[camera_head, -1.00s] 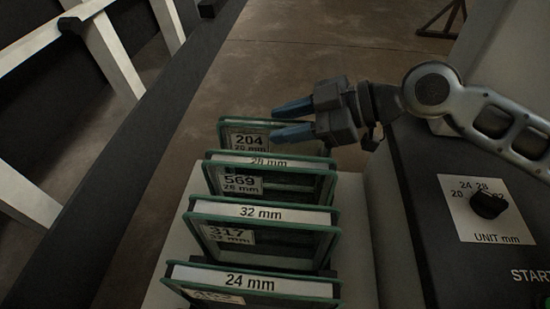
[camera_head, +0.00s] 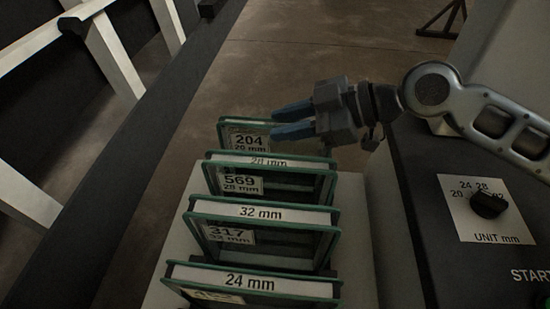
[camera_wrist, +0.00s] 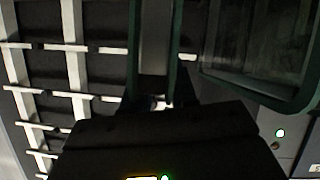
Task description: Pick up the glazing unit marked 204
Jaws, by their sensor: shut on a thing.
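The glazing unit marked 204 (camera_head: 249,141) is a green-edged pane, labelled 20 mm, standing upright at the far end of a row of units. My gripper (camera_head: 276,122) reaches in from the right with its blue fingers at the top edge of this unit and is shut on it. The fingers cover part of its upper right. In the wrist view, a green-edged unit (camera_wrist: 154,45) stands upright in the middle, just beyond the dark gripper body; its marking cannot be read there.
Nearer stand the units marked 569 (camera_head: 240,182), 317 (camera_head: 228,233) and a front one reading 24 mm (camera_head: 250,283), closely spaced on a pale rack (camera_head: 354,235). A dark control panel with a thickness knob (camera_head: 488,205) is at right. A dark rail (camera_head: 150,150) runs along the left.

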